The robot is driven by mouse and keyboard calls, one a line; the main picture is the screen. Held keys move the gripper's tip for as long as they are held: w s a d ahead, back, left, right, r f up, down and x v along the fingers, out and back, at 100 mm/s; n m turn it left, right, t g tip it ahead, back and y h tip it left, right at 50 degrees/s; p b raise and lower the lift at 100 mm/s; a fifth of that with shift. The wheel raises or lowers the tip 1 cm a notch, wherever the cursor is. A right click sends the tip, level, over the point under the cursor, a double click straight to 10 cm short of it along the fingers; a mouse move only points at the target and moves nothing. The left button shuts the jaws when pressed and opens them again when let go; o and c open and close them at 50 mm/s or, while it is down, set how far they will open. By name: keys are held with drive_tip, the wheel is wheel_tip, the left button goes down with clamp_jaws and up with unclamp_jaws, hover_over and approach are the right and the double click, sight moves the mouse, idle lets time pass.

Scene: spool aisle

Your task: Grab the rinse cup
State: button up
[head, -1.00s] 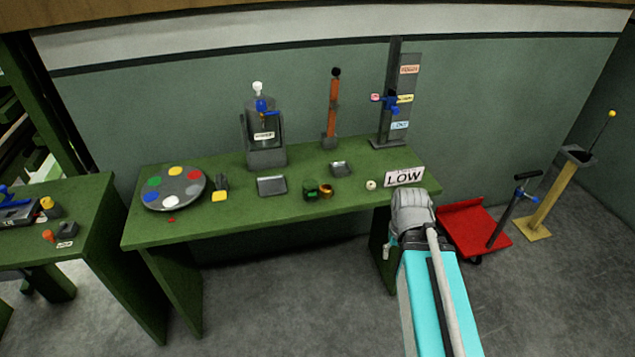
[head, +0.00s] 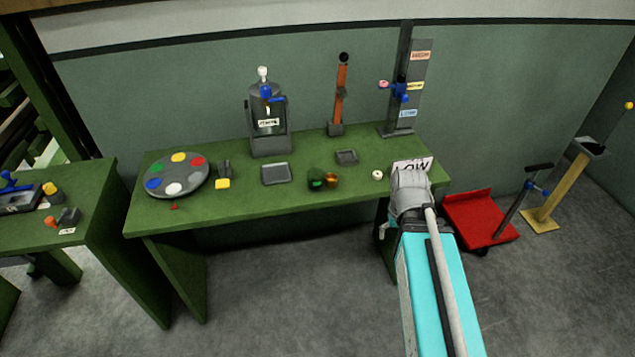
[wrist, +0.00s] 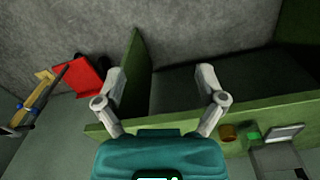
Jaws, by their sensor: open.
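A small copper-brown cup (head: 331,180), the one thing here that looks like a rinse cup, stands on the green table (head: 225,212) near its front edge. A dark green block-like item (head: 316,178) sits just left of it. In the wrist view the brown cup (wrist: 228,132) is right of my gripper (wrist: 161,78), beside the right finger's base and apart from it. My gripper's two pale fingers are spread wide with nothing between them. In the head view my arm reaches the table's right end, and its fingers are hidden there.
Left of the cup are a grey tray (head: 276,174) and a colour palette disc (head: 177,176). A dispenser (head: 267,125), an orange post (head: 341,95) and a tall slider stand (head: 409,85) line the back. A LOW sign (head: 424,164) is partly behind my arm. A red platform (head: 478,217) stands right.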

drive_tip(key=w+a+f+n+t+h+b, duration=0.1)
drive_tip(key=w+a+f+n+h+b, duration=0.2)
drive_tip(key=w+a+n, duration=0.45)
drive_tip(key=n+t+h+b, duration=0.5)
drive_tip(key=n+t+h, duration=0.2)
drive_tip(key=n, duration=1.1)
approach(315, 180)
drive_tip(key=a, duration=0.2)
drive_tip(key=a+r, duration=0.1)
drive_tip(key=shift+w+a+r, duration=0.1)
drive_tip(key=shift+w, duration=0.3)
drive_tip(key=shift+w, duration=0.1)
drive_tip(key=b+x, duration=0.3)
drive_tip(key=x, duration=0.4)
drive_tip(key=shift+f+b, duration=0.25)
drive_tip(key=shift+b, duration=0.05)
drive_tip(key=shift+w+d+f, duration=0.15)
drive_tip(key=shift+w+d, duration=0.25)
drive_tip(key=shift+d, duration=0.15)
